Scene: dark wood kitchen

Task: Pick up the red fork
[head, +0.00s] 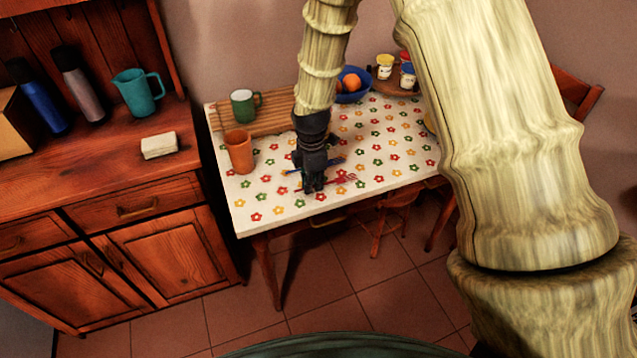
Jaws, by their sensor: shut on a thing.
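The red fork (345,179) is on or just above the table with the flowered cloth (262,200), near its front edge. Its pronged end shows to the right of my gripper (314,187). My gripper points down and is shut on the red fork, hiding the middle of it. A blue utensil (332,163) lies just behind the fork, partly hidden by my gripper. I cannot tell whether the fork is clear of the cloth.
An orange cup (239,151) stands to the left of my gripper. A blue bowl (352,91) with orange fruit and several small tubs (385,66) are at the back. The cloth's front left is clear.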

